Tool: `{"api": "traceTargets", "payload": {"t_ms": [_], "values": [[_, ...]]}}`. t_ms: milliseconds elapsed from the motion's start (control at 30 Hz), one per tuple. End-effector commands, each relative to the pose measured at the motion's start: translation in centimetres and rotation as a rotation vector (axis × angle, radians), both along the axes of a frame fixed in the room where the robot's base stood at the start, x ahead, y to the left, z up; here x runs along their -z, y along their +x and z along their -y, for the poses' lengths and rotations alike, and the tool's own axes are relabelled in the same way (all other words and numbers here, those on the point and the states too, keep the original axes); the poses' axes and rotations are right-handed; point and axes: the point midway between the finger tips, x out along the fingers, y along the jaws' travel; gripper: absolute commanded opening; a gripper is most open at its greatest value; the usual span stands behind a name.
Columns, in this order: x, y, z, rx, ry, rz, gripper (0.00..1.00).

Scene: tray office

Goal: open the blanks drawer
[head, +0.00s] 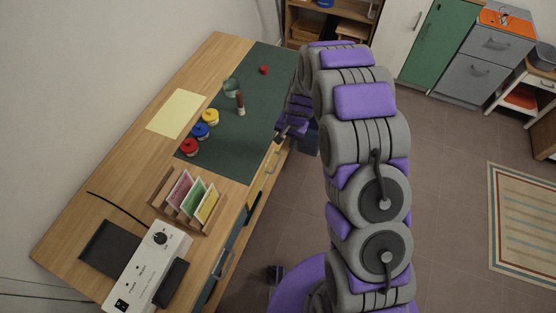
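The wooden desk (130,192) runs along the wall on the left, and its drawer fronts face right, seen steeply from above. One drawer handle (273,161) shows near my gripper, and another handle (226,264) shows lower on the picture. I cannot read any label, so I cannot tell which drawer is the blanks drawer. My gripper (283,134) is beside the desk's right edge, near the far handle. It is partly hidden and small, so I cannot tell whether it is open or touches the handle.
A dark green mat (235,135) holds colored pots, a stamp (240,104) and a cup (231,88). A card rack (187,200) and a white control box (148,266) stand nearer. Cabinets (489,60) line the back. The floor right of my arm is clear around a striped rug (525,222).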

Motion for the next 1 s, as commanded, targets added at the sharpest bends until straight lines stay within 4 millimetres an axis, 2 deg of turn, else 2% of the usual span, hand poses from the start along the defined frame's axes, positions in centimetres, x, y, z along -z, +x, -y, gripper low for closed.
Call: {"api": "traceTargets", "payload": {"t_ms": [167,700,1000], "values": [[2.4,0.0,-0.4,0.001,-0.001,-0.007,0.36],[12.9,0.6,-2.2,0.0,0.0,-0.005,0.36],[16.5,0.8,-2.7,0.0,-0.001,-0.005,0.36]]}}
